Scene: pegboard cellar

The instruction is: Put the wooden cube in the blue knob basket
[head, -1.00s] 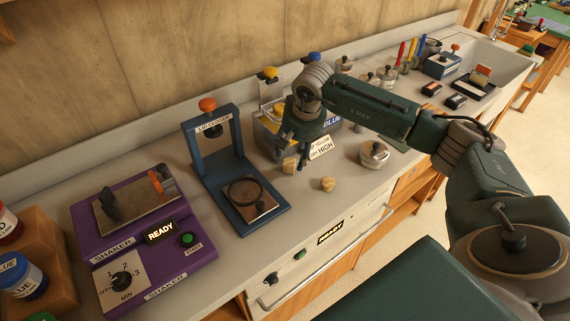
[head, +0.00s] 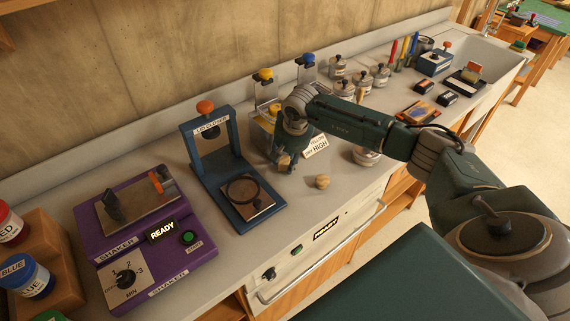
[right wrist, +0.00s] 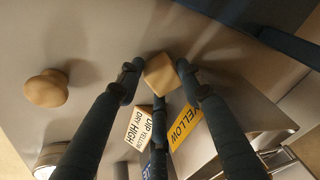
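The small wooden cube (head: 284,158) is between the fingers of my right gripper (head: 287,150), near the counter. In the right wrist view the fingers close around the cube (right wrist: 160,72) and appear to touch it. I cannot tell how far it is off the counter. A blue knob (head: 309,58) shows behind my right arm, left of the metal jars. The basket below it is mostly hidden by my arm. A yellow knob (head: 264,74) stands to its left. My left gripper is not in view.
A round wooden knob (head: 322,182) lies on the counter. A sign reading DIP YELLOW DRY HIGH (head: 315,146) stands beside my gripper. The blue lid closer (head: 235,175) and purple shaker (head: 145,225) are to the left. Metal jars (head: 360,82) stand behind my arm.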

